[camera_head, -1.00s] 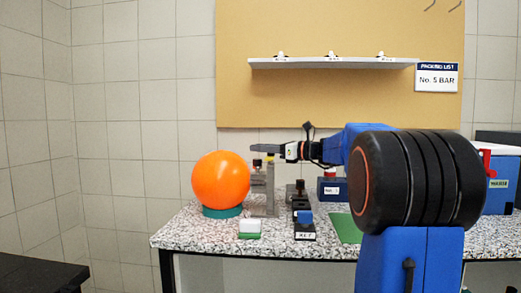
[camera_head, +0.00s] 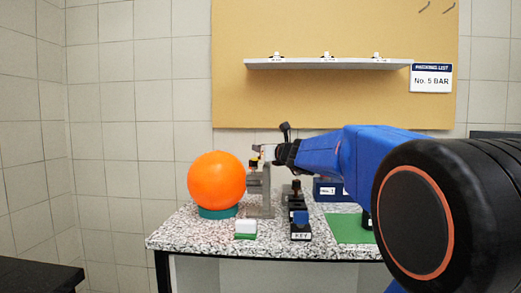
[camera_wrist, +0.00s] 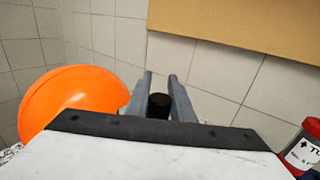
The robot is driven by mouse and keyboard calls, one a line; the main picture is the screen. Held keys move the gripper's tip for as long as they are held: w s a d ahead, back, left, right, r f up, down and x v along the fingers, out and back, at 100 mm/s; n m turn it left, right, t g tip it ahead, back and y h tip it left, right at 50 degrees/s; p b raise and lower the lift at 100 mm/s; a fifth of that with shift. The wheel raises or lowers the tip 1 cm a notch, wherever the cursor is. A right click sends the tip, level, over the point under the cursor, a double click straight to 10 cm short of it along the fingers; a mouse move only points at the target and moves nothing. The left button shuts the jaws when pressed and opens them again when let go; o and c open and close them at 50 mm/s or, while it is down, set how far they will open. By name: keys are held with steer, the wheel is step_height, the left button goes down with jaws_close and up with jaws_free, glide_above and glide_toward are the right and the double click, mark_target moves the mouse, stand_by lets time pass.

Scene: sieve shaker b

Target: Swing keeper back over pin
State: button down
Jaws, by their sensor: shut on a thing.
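A grey metal stand (camera_head: 266,198) is on the speckled bench, right of the orange ball. A small dark and yellow part (camera_head: 254,162) is at its top left; I cannot tell whether it is the keeper or the pin. My gripper (camera_head: 259,151) is at the top of this stand, partly hidden behind my wrist. In the wrist view, the two grey fingers (camera_wrist: 162,77) stand either side of a dark round knob (camera_wrist: 159,104) and are shut on it. What lies beneath the knob is hidden by my gripper body.
The orange ball (camera_head: 216,178) on a teal ring (camera_head: 217,212) is close on the left. A white and green block (camera_head: 245,228), a block labelled KEY (camera_head: 300,228) and a green mat (camera_head: 345,228) lie in front. A red-capped container (camera_wrist: 306,150) shows at right in the wrist view.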

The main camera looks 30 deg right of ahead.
steer(key=shift+d+r+m+h, duration=0.1)
steer(key=shift+d+m+h, duration=0.1)
steer(key=shift+m+h, duration=0.45)
steer(key=shift+d+m+h, duration=0.15)
steer(key=shift+m+h, duration=0.2)
steer(key=shift+h, duration=0.6)
steer(key=c, duration=1.5)
jaws_free()
steer(key=shift+c, duration=0.2)
steer(key=shift+s, duration=0.15)
steer(key=v, duration=1.7)
steer(key=shift+r, duration=0.2)
steer(key=shift+a, duration=0.1)
